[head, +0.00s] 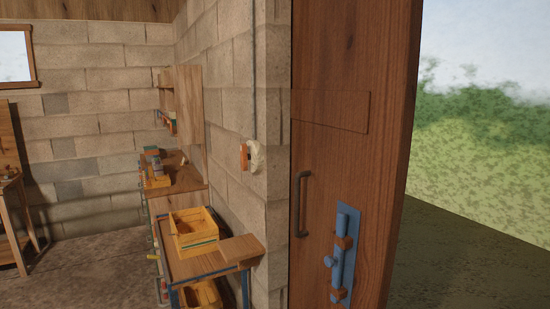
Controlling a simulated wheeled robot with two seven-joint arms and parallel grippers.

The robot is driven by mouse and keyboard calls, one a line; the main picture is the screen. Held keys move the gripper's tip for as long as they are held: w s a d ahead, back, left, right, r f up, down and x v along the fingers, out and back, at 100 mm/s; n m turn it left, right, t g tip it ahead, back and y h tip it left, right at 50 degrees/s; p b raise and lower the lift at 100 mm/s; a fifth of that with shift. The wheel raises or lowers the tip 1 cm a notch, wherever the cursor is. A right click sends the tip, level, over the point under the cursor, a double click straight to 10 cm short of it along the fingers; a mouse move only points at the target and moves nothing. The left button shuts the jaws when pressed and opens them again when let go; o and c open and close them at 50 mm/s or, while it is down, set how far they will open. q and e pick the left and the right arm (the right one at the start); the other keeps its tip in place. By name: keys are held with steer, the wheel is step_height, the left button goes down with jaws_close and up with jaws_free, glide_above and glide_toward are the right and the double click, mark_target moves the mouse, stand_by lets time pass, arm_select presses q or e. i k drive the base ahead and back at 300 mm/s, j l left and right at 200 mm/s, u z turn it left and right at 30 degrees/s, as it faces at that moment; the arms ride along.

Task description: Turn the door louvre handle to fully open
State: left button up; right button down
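A brown wooden door (385,60) stands on the right, its edge towards the outdoors. A flat rectangular panel (330,110) is set in its upper part. A dark vertical bar handle (297,205) is fixed near its left side. A blue metal latch (340,255) with brown blocks and a round knob is mounted lower right of the bar. I cannot tell which part is the louvre handle, and no slats are visible. Neither of my grippers is in view.
A small orange block with a pale bundle (256,157) hangs on the block wall (225,75), below a thin cord. A workbench (195,267) with a yellow crate (196,240) stands left of the door. Open grass lies outside at right. Floor at left is clear.

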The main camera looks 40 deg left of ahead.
mark_target(245, 157)
steer(key=j+z, duration=0.2)
steer(key=j, duration=0.5)
steer(key=j+z, duration=0.25)
steer(key=j, duration=0.5)
steer(key=k+j+z, duration=0.2)
steer(key=j, duration=0.5)
steer(key=i, duration=0.1)
